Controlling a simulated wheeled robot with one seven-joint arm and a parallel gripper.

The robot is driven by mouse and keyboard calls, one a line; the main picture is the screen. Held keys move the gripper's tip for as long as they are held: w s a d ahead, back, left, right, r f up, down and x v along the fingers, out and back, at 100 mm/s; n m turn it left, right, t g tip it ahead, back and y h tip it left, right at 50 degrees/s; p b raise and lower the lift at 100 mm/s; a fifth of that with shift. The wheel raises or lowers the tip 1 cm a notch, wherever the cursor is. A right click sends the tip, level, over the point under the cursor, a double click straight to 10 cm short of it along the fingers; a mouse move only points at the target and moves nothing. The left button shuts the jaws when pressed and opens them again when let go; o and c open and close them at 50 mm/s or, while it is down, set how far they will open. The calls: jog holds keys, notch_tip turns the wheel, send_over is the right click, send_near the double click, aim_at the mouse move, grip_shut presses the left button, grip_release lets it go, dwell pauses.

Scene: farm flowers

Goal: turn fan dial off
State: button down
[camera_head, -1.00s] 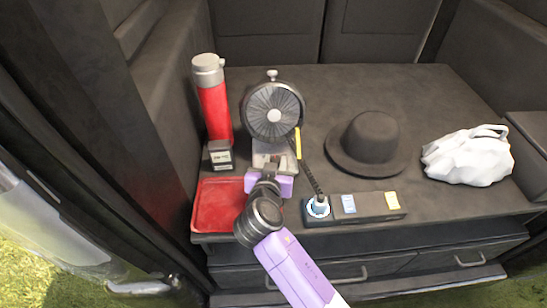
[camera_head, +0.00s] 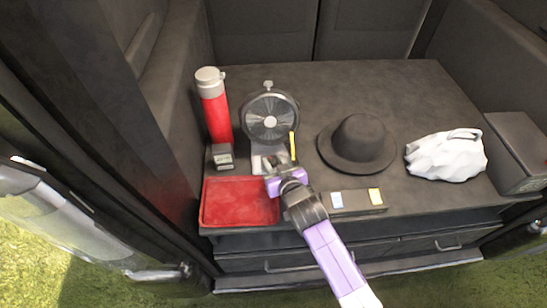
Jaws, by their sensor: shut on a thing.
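The fan (camera_head: 270,117) stands upright on the dark surface, with a round dark grille and a grey base (camera_head: 257,161). My gripper (camera_head: 274,168) is at the front of the fan's base, low down, where the dial would be. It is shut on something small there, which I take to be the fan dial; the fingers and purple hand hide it. I cannot read the dial's position.
A red tray (camera_head: 240,203) lies left of my gripper, with a red flask (camera_head: 217,113) and a small dark box (camera_head: 222,155) behind. A power strip (camera_head: 357,200) is at right, partly behind my arm. A black hat (camera_head: 357,145) and white bag (camera_head: 446,157) lie further right.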

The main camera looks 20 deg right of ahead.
dwell(0.6)
jog(key=c, duration=1.1)
grip_release()
jog(key=p+v, duration=0.5)
jog(key=v, duration=0.1)
jog(key=shift+s+d+r, duration=0.1)
jog(key=shift+s+r, duration=0.1)
jog(key=shift+s, duration=0.05)
jog(key=shift+s+r, duration=0.15)
jog(key=shift+s, duration=0.45)
jog(key=shift+o, duration=0.2)
